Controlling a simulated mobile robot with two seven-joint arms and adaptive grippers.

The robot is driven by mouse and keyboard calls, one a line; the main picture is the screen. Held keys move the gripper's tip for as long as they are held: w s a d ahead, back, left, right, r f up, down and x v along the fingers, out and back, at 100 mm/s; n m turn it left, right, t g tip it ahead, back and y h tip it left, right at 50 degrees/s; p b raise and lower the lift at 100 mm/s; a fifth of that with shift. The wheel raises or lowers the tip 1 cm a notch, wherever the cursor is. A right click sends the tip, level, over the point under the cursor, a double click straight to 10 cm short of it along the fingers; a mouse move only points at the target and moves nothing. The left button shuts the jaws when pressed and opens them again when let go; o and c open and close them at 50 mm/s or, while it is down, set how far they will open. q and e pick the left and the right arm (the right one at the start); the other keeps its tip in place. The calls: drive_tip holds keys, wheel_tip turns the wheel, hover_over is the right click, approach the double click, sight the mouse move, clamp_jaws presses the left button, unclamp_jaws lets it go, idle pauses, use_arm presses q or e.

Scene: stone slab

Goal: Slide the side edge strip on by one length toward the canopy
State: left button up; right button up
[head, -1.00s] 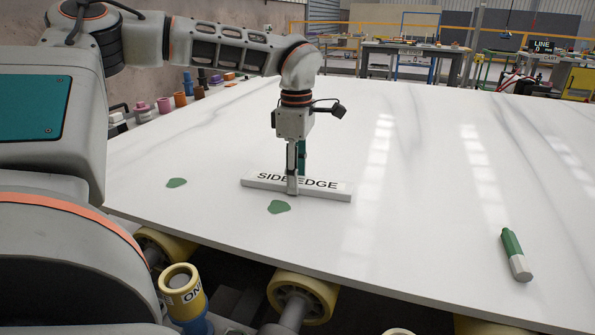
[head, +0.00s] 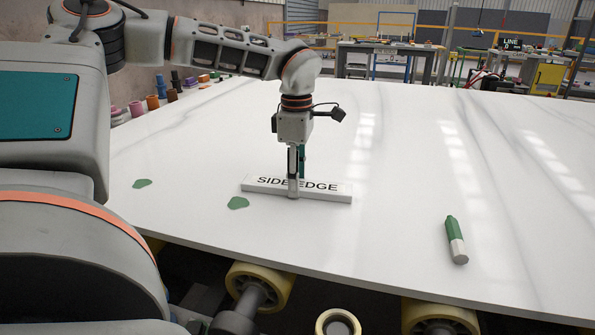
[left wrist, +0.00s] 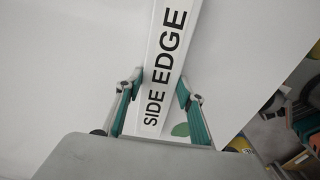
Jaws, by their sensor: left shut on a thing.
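The white side edge strip (head: 332,193), lettered SIDE EDGE, lies on the pale stone slab (head: 390,210), its long side running left to right. My left gripper (head: 294,190) points down and is shut across the strip near its middle. In the left wrist view the strip (left wrist: 168,50) passes between the two fingertips (left wrist: 160,84), one on each long side. I cannot make out a canopy. My right gripper does not show.
Two flat green patches (head: 142,183) (head: 238,203) lie left and in front of the strip. A green-and-white stick (head: 456,240) lies at the right. Yellow rollers (head: 258,284) show below the slab's near edge.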

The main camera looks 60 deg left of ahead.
use_arm(q)
drive_tip(key=shift+w+d, duration=0.2)
drive_tip(key=shift+d, duration=0.05)
drive_tip(key=o, duration=1.5)
drive_tip(key=shift+r, duration=0.1)
wheel_tip(320, 180, up, 12)
drive_tip(key=shift+f, duration=0.1)
